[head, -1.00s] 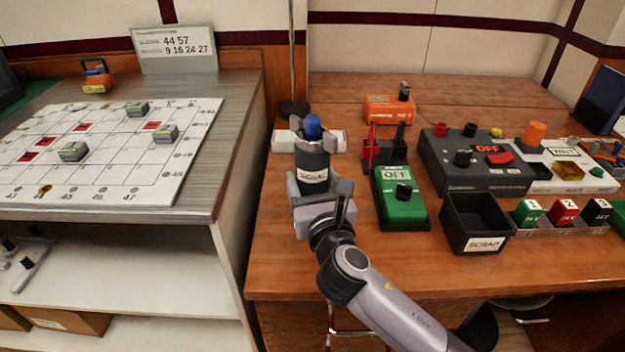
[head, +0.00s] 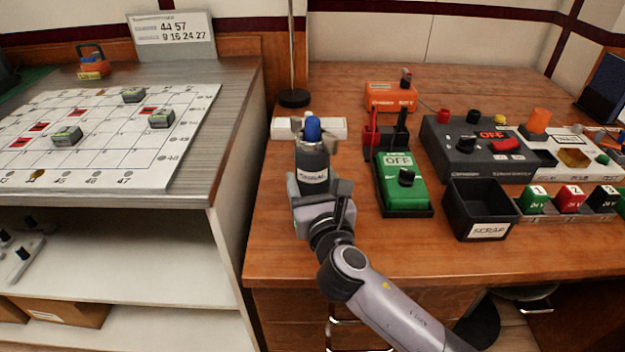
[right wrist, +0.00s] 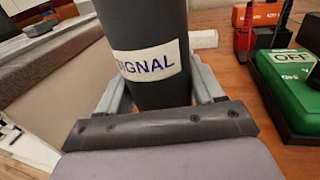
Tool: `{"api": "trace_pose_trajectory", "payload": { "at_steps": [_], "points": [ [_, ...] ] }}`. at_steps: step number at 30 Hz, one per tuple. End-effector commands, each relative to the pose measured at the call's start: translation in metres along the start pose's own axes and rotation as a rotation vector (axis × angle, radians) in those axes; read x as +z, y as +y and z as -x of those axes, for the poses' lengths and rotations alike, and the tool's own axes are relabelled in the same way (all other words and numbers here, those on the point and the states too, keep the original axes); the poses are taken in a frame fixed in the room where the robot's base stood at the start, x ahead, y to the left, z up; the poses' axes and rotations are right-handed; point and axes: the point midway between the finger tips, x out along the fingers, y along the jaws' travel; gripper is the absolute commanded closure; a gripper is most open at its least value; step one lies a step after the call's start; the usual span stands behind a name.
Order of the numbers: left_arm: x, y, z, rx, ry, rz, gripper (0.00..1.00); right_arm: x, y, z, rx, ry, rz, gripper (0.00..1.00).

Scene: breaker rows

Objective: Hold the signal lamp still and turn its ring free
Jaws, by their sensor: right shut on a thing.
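The signal lamp is a dark upright cylinder (head: 313,160) with a blue top (head: 312,128) and a white label. In the right wrist view its label (right wrist: 147,62) reads "SIGNAL", partly cut off. My right gripper (head: 319,184) is shut on the lamp's lower body, one finger on each side. The lamp's foot is hidden behind the gripper, so I cannot tell its height over the desk. I cannot clearly make out the ring near the blue top. My left gripper is not in view.
Behind the lamp is a white block (head: 335,127). To its right are a green OFF box (head: 405,194), a black scrap bin (head: 480,190), an orange box (head: 391,97) and a dark control panel (head: 450,150). A numbered board (head: 105,165) lies on the left bench. The desk front is clear.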

Motion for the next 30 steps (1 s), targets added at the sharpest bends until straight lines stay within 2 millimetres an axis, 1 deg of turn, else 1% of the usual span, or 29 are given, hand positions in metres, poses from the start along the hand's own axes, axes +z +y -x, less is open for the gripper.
{"api": "trace_pose_trajectory", "payload": {
  "at_steps": [18, 30],
  "points": [
    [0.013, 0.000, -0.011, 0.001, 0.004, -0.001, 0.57, -0.021, 0.001, 0.000, 0.002, -0.006, 0.000, 0.88],
    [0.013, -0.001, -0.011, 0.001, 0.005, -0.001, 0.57, -0.022, 0.001, 0.000, 0.002, -0.006, -0.001, 0.88]
  ]
}}
